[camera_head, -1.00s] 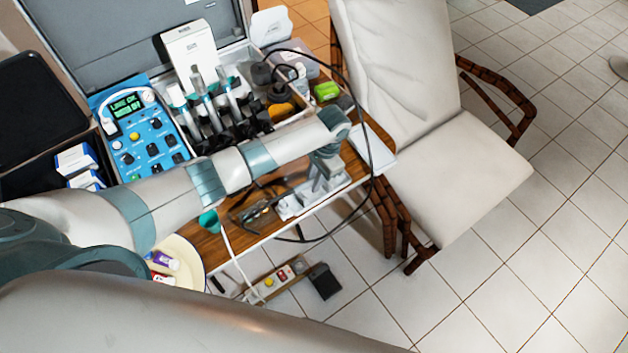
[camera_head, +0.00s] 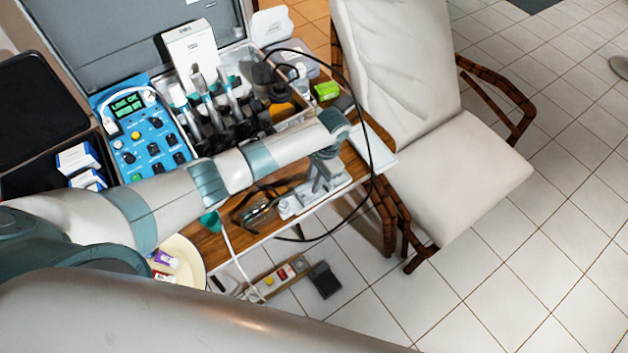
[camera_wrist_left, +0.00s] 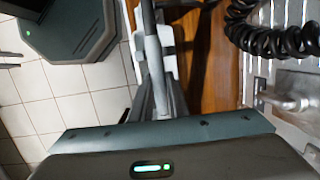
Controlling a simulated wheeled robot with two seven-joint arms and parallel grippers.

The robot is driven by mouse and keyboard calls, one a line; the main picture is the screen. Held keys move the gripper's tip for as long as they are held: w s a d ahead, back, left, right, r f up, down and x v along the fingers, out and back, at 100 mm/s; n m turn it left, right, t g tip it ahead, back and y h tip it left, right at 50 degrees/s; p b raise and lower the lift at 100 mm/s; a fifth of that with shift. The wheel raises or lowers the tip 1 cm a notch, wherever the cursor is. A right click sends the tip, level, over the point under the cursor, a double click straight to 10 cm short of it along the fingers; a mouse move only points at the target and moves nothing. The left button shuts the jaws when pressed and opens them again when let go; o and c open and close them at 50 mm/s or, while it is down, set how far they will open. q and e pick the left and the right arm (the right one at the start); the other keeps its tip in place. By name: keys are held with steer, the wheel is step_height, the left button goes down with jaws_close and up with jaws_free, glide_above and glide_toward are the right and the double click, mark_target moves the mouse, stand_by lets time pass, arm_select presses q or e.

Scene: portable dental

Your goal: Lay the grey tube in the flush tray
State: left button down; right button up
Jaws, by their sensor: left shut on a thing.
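My left arm reaches across the wooden table in the head view, and its gripper (camera_head: 322,178) points down near the table's front edge. In the left wrist view the jaws (camera_wrist_left: 156,98) are shut on a slim grey tube (camera_wrist_left: 151,45), which runs away from them toward the top of the picture. A white tray-like piece (camera_head: 294,206) lies under and beside the gripper at the table edge. It may be the flush tray; I cannot tell for sure. It also seems to show behind the tube in the wrist view (camera_wrist_left: 166,38). My right gripper is not in view.
An open case with a blue control unit (camera_head: 143,135) and upright handpieces (camera_head: 212,103) stands behind my arm. A black cable (camera_head: 371,150) loops past the gripper. A cream chair (camera_head: 450,185) stands to the right. A round dish (camera_head: 188,254) is at the lower left.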

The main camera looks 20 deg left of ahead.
arm_select(q)
steer(key=shift+f, duration=0.15)
stand_by(0.5)
steer(key=shift+f, duration=0.6)
steer(key=shift+f, duration=0.1)
stand_by(0.5)
steer(key=c, duration=1.6)
jaws_free()
